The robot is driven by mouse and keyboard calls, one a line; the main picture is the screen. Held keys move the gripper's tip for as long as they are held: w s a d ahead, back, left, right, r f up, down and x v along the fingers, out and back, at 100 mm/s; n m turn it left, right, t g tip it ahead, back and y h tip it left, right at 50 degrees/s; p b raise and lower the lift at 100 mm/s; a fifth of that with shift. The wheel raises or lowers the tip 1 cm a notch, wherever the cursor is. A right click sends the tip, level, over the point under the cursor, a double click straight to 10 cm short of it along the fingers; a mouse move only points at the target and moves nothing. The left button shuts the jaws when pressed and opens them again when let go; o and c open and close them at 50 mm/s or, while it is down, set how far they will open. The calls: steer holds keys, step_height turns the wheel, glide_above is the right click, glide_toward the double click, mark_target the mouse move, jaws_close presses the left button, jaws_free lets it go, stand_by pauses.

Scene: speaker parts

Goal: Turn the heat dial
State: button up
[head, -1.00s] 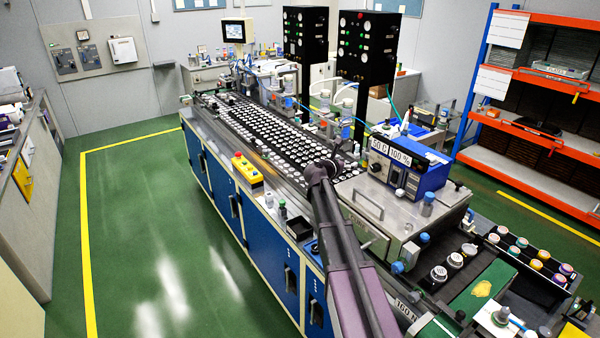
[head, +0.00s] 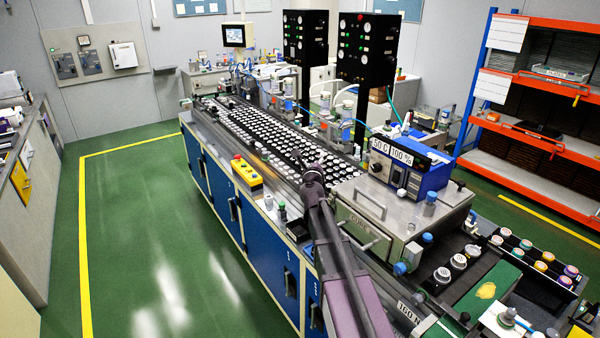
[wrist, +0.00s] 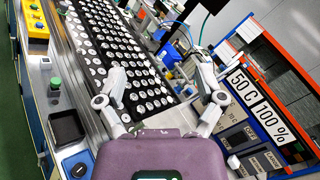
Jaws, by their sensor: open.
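The blue control box (head: 436,172) stands on top of the metal oven-like housing, with readouts of "50 C" and "100 %". Small dark controls (head: 396,178) sit on its front panel; which one is the heat dial is too small to tell. In the wrist view the box's labelled panel (wrist: 237,88) is at the right, partly behind my right finger and wrist body. My gripper (wrist: 160,76) is open and empty, its fingers spread over the line, left of the box. In the head view its fingers are hard to make out at the arm's far end.
The metal housing (head: 350,222) has a front handle. A belt of several round white parts (head: 270,130) runs away behind it. A yellow button box (head: 246,170) and black tray (wrist: 66,127) lie along the near edge. Green floor (head: 130,230) is clear at left.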

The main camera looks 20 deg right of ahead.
steer(key=shift+s+a+f+n+t+y+b, duration=0.1)
steer(key=shift+s+a+f+n+y+b, duration=0.2)
steer(key=shift+a+n+y, duration=0.6)
steer(key=shift+s+a+f+n+t+y+b, duration=0.15)
steer(key=shift+a+f+n+y, duration=0.3)
steer(key=shift+a+n, duration=0.6)
steer(key=shift+s+a+f+n+t+y+b, duration=0.1)
steer(key=shift+s+a+f+n+y, duration=0.15)
steer(key=shift+a+n+y, duration=0.8)
steer(key=shift+d, duration=0.3)
